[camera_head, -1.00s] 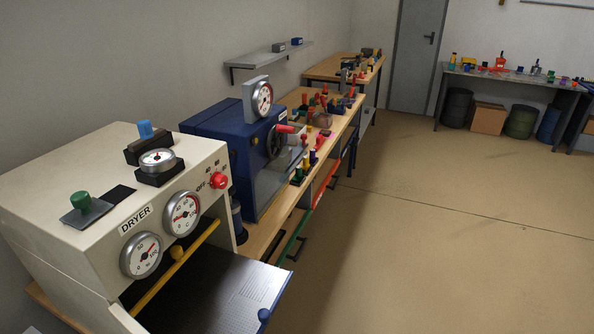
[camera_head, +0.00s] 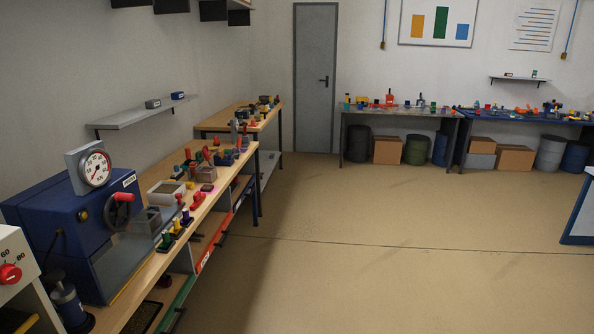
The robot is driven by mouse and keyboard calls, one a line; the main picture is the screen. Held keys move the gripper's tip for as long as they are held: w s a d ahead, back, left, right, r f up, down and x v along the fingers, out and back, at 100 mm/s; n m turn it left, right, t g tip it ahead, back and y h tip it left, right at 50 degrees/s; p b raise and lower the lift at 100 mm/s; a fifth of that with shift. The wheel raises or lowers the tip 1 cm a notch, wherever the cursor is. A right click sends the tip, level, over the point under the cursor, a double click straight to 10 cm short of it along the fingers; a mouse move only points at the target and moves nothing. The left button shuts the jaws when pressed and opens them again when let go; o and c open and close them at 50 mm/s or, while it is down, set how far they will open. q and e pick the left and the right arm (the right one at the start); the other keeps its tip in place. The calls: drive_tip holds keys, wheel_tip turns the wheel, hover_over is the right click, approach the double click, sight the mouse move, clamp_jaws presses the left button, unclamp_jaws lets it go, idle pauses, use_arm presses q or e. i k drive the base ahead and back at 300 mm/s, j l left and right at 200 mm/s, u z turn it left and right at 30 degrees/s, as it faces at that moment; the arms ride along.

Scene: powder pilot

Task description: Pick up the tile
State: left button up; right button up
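I cannot make out a tile for certain in the head view. The wooden workbench (camera_head: 134,287) along the left wall holds many small coloured items, any of which is too small to identify as the tile. A small pink flat piece (camera_head: 207,188) lies on this bench, but I cannot tell what it is. Neither of my grippers shows in the view.
A blue machine with a gauge (camera_head: 60,215) stands on the near left bench, beside part of the cream dryer (camera_head: 12,262). A grey door (camera_head: 315,80) and more benches (camera_head: 400,110) line the far wall. The tan floor (camera_head: 400,250) is clear.

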sight(205, 188)
drive_tip(key=i+l, duration=0.25)
drive_tip(key=i, duration=0.25)
drive_tip(key=i+l+u, duration=0.1)
drive_tip(key=i+l, duration=0.2)
drive_tip(key=i, duration=0.15)
drive_tip(key=i+l, duration=0.3)
drive_tip(key=i, duration=0.2)
drive_tip(key=i+u, duration=0.35)
drive_tip(key=i, duration=0.2)
drive_tip(key=i+u, duration=0.4)
drive_tip(key=i+l+u, duration=0.35)
drive_tip(key=i, duration=0.25)
